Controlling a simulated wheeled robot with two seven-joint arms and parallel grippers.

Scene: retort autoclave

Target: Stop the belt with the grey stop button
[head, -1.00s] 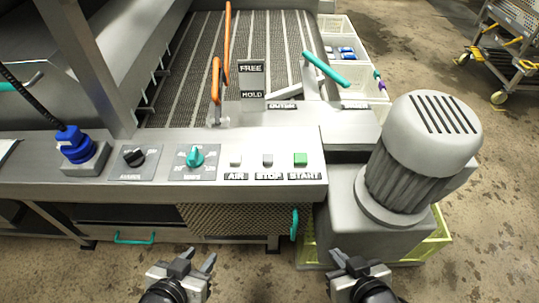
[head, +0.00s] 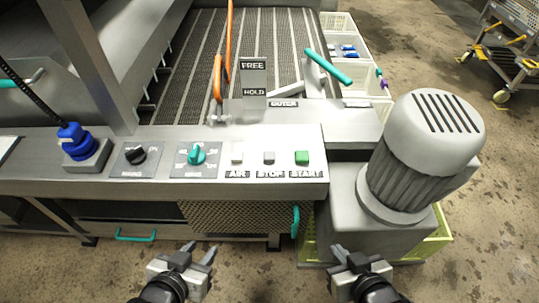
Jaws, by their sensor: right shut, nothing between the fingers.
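Neither gripper touches the panel. The slatted belt (head: 245,40) lies behind the panel.
A large grey motor (head: 420,155) rises at the right of the panel. Two levers, one orange (head: 217,80) and one teal (head: 328,67), stand behind the buttons. A teal knob (head: 197,154), black knob (head: 135,154) and blue plug (head: 75,141) are at the left.

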